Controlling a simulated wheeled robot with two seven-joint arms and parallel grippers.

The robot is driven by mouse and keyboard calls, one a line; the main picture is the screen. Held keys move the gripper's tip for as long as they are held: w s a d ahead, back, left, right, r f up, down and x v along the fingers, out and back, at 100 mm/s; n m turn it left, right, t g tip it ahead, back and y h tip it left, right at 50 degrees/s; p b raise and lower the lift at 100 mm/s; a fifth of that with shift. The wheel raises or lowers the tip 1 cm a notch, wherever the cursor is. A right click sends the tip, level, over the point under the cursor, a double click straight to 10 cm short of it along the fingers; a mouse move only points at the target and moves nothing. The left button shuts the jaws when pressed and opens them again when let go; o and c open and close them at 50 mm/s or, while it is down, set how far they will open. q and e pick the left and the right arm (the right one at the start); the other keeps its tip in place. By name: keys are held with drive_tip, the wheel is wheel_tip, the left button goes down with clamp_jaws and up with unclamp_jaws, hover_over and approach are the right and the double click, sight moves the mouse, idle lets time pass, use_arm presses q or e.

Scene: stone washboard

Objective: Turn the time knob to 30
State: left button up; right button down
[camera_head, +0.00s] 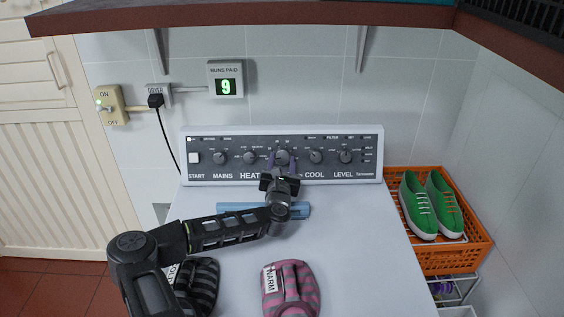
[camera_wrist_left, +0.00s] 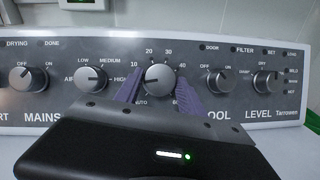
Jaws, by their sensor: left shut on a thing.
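The time knob (camera_head: 282,156) is the middle round dial on the dryer's grey control panel. In the left wrist view the time knob (camera_wrist_left: 160,76) has marks 10, 20, 30 and 40 around its top and AUTO at its lower left. Its pointer seems to be toward the lower left, but I cannot read its exact setting. My left gripper (camera_head: 282,163) is in front of the panel, with its purple fingers on either side of the knob, shut on it. My right gripper is not in view.
Other knobs flank it: heat (camera_wrist_left: 91,79) on its left and cool (camera_wrist_left: 220,82) on its right. A blue bar (camera_head: 235,208) lies below the panel. Striped slippers (camera_head: 305,290) lie on the white top. An orange crate (camera_head: 475,257) with green shoes stands at right. A shelf (camera_head: 300,15) overhangs.

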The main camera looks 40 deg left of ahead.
use_arm(q)
drive_tip(key=shift+c, duration=1.2)
